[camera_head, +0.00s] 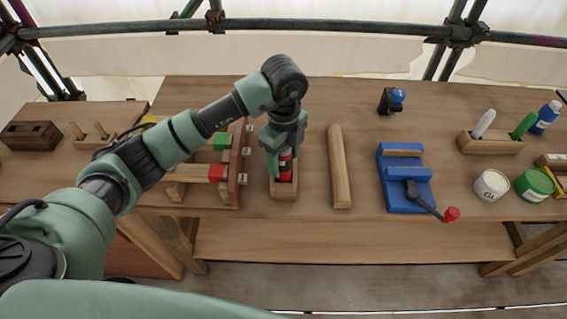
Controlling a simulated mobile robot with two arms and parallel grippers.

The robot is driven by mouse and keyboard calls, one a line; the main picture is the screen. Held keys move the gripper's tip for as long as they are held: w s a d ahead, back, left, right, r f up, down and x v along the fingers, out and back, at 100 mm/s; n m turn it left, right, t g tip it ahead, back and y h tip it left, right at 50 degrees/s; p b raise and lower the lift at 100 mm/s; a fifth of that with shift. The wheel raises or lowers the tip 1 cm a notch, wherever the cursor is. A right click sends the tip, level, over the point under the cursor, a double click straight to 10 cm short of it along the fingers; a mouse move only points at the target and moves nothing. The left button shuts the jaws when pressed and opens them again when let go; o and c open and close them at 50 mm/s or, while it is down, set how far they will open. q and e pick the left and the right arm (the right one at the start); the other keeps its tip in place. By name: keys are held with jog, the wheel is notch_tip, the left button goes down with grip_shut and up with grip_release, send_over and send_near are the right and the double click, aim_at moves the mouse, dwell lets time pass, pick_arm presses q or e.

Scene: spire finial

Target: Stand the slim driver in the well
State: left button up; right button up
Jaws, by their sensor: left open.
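A small wooden block with a well (284,192) stands near the front of the bench, left of the middle. A slim red piece with a dark band (285,167), which looks like the slim driver, stands about upright in the well. Its upper end is hidden by my gripper. My left gripper (284,150) points down directly over the block, with its open fingers around the upper part of the red piece. I cannot tell whether a finger touches it. My right gripper is out of view.
A wooden rack with red and green pieces (216,173) stands close on the left. A wooden rolling-pin-like bar (339,166) lies close on the right. Beyond it is a blue vise (404,178) with a red-knobbed handle. Paint tins (491,186) and a marker holder (490,143) stand farther right.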

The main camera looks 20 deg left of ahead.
pick_arm(q)
notch_tip(320, 180, up, 10)
jog(key=shift+f+b, duration=0.1)
jog(key=shift+b, duration=0.5)
